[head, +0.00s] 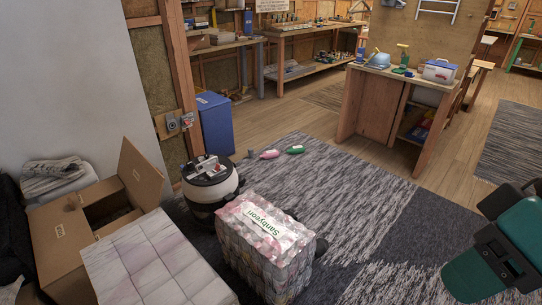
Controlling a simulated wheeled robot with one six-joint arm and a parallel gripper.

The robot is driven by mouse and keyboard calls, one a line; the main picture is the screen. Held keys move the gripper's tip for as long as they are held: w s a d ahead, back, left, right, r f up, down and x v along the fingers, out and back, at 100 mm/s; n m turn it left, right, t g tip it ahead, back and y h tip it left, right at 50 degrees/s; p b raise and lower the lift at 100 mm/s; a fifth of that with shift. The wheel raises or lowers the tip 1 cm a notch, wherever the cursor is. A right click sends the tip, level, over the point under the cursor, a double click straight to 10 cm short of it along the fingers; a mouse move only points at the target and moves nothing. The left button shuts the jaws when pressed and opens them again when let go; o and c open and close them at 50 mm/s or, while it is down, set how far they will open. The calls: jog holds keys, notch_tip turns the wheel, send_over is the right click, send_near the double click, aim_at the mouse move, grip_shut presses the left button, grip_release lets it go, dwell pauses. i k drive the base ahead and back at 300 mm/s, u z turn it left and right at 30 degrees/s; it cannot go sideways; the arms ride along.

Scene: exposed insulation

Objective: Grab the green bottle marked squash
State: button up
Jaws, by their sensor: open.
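A green bottle (295,150) lies on its side on the grey rug, near the middle of the head view. Its label is too small to read. A pink bottle (269,154) lies just left of it, with a small gap between them. A green spray bottle (403,54) stands on the wooden workbench at the upper right. Teal and black links of my arm show at the lower right, well to the right of the bottles. My gripper's fingers are not in view.
A wrapped pack (265,245) stands in front of the bottles. A round white and black machine (209,180) and an open cardboard box (63,228) stand left. The wooden workbench (372,108) is beyond the bottles at right. The patterned rug (355,185) right of the pack is clear.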

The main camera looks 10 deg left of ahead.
aim_at(294, 150)
jog(key=z, duration=0.35)
jog(key=i, duration=2)
jog(key=z, duration=0.2)
jog(key=i, duration=1.9)
jog(key=u, duration=0.6)
jog(key=i, duration=1)
jog(key=u, duration=1.6)
jog(key=i, duration=1.1)
jog(key=u, duration=0.8)
